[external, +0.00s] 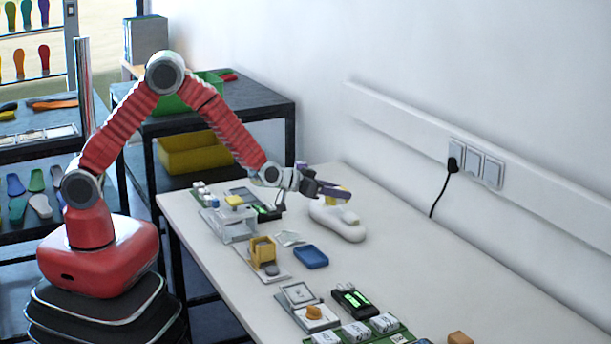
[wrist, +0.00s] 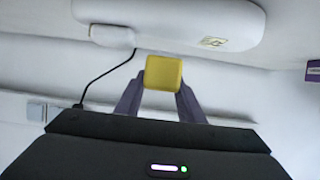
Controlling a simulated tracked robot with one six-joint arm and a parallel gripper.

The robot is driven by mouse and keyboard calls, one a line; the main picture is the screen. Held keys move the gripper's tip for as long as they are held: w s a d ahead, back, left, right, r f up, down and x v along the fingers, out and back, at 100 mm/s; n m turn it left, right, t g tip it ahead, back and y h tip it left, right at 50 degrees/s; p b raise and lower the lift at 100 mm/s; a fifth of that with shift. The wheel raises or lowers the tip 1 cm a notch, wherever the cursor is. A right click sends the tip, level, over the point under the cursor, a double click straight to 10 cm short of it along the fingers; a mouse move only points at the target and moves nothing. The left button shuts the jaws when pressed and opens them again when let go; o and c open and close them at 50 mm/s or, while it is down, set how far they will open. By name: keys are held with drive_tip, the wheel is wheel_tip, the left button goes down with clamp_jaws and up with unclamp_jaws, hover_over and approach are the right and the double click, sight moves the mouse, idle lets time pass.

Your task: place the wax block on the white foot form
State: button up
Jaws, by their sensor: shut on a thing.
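The yellow wax block (wrist: 163,72) sits between the two dark purple fingers of my gripper (wrist: 162,84) in the wrist view. My gripper is shut on it. The foot form also shows across the top of the wrist view (wrist: 175,18), with a small marked label. I cannot tell whether the block touches the form.
On the white table stand a clear stand (external: 232,226) with a yellow piece on top, a yellow holder (external: 262,250), a blue tray (external: 311,256) and a black device with green lights (external: 352,301). A wall socket strip (external: 475,163) with a black cable is behind.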

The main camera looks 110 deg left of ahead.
sight(337, 201)
drive_tip(key=shift+f, duration=1.65)
drive_tip(key=shift+f, duration=0.1)
drive_tip(key=o, duration=0.8)
drive_tip(key=shift+s+d+r, duration=0.25)
drive_tip(key=shift+r, duration=0.05)
drive_tip(key=v, duration=1.1)
drive_tip(key=shift+s, duration=0.1)
drive_tip(key=shift+d+r, duration=0.1)
